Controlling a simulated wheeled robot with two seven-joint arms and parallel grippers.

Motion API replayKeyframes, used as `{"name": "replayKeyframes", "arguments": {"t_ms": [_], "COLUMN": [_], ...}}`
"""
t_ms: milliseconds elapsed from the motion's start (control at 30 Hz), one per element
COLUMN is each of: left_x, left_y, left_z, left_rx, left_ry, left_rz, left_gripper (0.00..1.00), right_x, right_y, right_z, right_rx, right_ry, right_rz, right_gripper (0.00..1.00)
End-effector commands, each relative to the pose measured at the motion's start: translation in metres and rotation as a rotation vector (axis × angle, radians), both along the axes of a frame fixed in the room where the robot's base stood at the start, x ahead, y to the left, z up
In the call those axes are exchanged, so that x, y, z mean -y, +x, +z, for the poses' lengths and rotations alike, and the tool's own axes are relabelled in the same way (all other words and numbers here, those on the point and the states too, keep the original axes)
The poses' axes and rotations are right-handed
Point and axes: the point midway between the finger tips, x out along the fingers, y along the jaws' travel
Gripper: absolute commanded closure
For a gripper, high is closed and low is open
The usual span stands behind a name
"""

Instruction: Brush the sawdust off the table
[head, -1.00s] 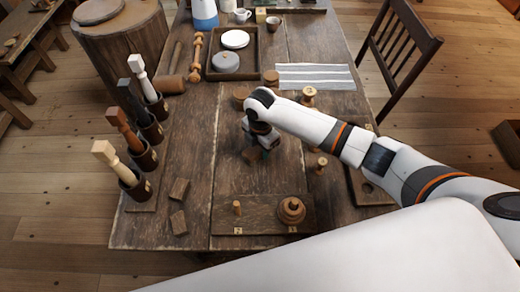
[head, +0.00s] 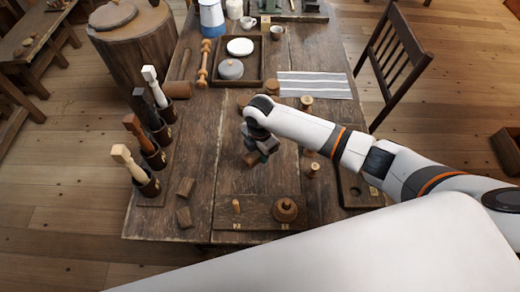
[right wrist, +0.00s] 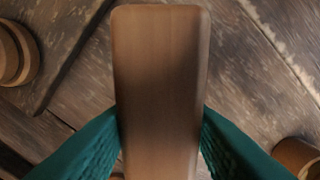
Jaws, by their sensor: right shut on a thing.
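My right gripper (head: 264,150) is low over the middle of the wooden table (head: 205,130), its fingers pointing down. In the right wrist view its green fingers are shut on the sides of a smooth brown wooden block with rounded corners (right wrist: 158,80), which looks like the back of a brush. A brown bit of it shows below the gripper in the head view (head: 250,159). Any bristles are hidden, and I cannot tell whether it touches the table. I cannot make out any sawdust. My left gripper is not in view.
A board (head: 262,207) with a peg and a turned spool (head: 286,209) lies nearer me. Several mallet-like tools stand in dark cups (head: 148,183) along the left edge. A tray (head: 260,70), a striped cloth (head: 314,85) and small spools (head: 306,103) surround the gripper.

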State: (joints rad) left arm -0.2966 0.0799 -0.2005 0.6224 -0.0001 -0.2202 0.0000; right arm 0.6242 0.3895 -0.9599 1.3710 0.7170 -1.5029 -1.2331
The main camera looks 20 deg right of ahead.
Motion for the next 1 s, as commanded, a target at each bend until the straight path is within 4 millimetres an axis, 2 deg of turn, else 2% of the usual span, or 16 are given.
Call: {"name": "replayKeyframes", "arguments": {"t_ms": [33, 100, 300, 867, 1000], "left_x": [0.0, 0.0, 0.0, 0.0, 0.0], "left_y": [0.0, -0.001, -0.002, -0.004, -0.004], "left_z": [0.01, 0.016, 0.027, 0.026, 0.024], "left_rx": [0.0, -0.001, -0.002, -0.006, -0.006], "left_ry": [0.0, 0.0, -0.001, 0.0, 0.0], "left_rz": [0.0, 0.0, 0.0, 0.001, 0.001], "left_gripper": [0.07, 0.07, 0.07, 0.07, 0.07], "right_x": [0.0, -0.001, -0.001, -0.001, 0.0], "right_y": [0.0, -0.001, -0.002, -0.001, 0.0], "right_z": [0.009, 0.015, 0.024, 0.024, 0.031], "right_rx": [0.0, 0.0, 0.0, 0.001, 0.003], "right_ry": [0.0, 0.0, 0.0, 0.0, -0.001], "right_rz": [-0.001, -0.004, -0.008, -0.01, -0.066], "right_gripper": [0.91, 0.91, 0.91, 0.91, 0.91]}}
